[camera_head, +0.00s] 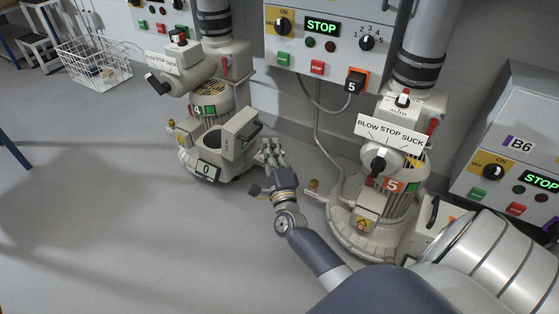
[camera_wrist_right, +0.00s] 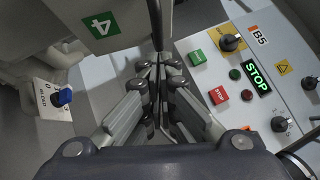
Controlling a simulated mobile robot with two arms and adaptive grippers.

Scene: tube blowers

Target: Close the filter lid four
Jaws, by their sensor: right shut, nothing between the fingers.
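Blower four (camera_head: 211,92) stands left of centre in the head view, with a green 4 mark. On its front is a filter housing with a dark round opening (camera_head: 211,141). The filter lid (camera_head: 238,133) stands raised at the right side of that opening, its dark handle on the outer side. My right gripper (camera_head: 269,150) is shut and empty, just right of the lid; I cannot tell whether it touches it. In the wrist view the closed fingers (camera_wrist_right: 158,68) are near a grey part with a green 4 plate (camera_wrist_right: 100,24). My left gripper is not in view.
Blower five (camera_head: 385,185) stands to the right, close to my right arm. A control panel with a lit STOP display (camera_head: 321,26) is on the wall; panel B5 also shows in the wrist view (camera_wrist_right: 245,75). A wire basket (camera_head: 95,66) stands back left. The left floor is clear.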

